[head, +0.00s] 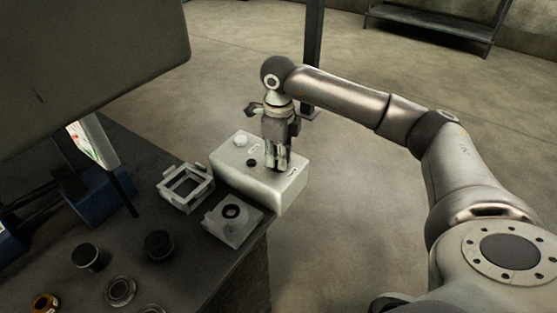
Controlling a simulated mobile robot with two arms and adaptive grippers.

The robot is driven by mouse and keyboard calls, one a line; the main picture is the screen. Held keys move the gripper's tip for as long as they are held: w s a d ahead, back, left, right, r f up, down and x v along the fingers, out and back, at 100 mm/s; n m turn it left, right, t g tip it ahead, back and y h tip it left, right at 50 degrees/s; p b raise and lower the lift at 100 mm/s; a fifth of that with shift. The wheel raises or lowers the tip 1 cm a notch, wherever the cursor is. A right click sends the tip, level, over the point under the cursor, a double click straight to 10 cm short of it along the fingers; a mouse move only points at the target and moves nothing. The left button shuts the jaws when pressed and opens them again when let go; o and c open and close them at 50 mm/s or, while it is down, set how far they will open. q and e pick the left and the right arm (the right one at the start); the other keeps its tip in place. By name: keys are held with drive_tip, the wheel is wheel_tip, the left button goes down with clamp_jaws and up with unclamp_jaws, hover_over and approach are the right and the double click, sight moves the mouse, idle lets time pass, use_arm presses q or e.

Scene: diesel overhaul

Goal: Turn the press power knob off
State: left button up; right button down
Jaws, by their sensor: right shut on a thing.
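A pale control box (235,178) stands at the far right corner of the dark bench. Its top has a light round button (240,140), a small black round control (252,162) and small markings. My right gripper (276,166) points down onto the right part of the top, with its fingers shut close together. The press power knob appears to be between the fingertips; they hide it, so its setting cannot be read. My left gripper is out of view.
A square open frame (185,188) and a light block with a black ring (231,222) stand beside the box on the bench (185,270). Several round parts lie nearer. A large dark panel (85,50) fills the upper left. Open floor lies beyond the bench.

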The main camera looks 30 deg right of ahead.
drive_tip(key=n+b, duration=0.1)
drive_tip(key=n, duration=0.3)
drive_tip(key=shift+b, duration=0.3)
drive_tip(key=shift+n, duration=1)
drive_tip(key=shift+r+b, duration=0.1)
drive_tip(key=shift+b, duration=0.2)
drive_tip(key=c, duration=1.4)
unclamp_jaws()
drive_tip(key=shift+r, duration=0.1)
wheel_tip(320, 180, up, 12)
drive_tip(key=shift+f, duration=0.15)
